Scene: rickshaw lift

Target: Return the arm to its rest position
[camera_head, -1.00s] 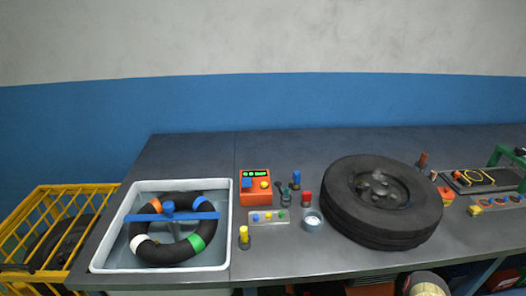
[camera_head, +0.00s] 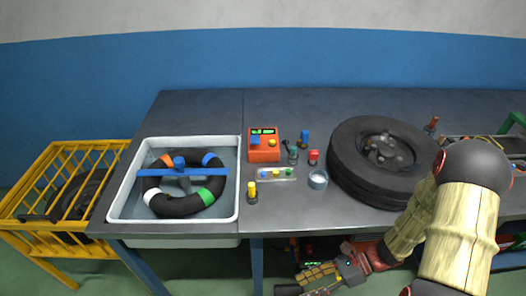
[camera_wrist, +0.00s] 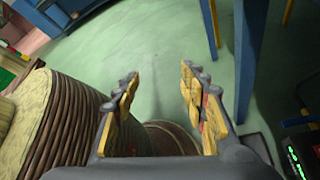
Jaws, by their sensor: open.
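My arm shows at the lower right of the head view, folded in front of the bench (camera_head: 225,240). My gripper (camera_head: 318,279) hangs low in front of the bench, below the level of its top. In the wrist view my gripper (camera_wrist: 160,92) has its two yellow-padded fingers spread apart. Nothing is between them, only the green floor (camera_wrist: 165,60) beyond. My forearm hides part of the bench's right side in the head view.
A white basin (camera_head: 113,205) holds a striped inner tube (camera_head: 178,206) under a blue bar. An orange box (camera_head: 264,151), small bottles and a large tyre (camera_head: 345,170) stand on the bench. A yellow cage (camera_head: 30,205) stands at left. Blue bench legs (camera_wrist: 245,60) are near my gripper.

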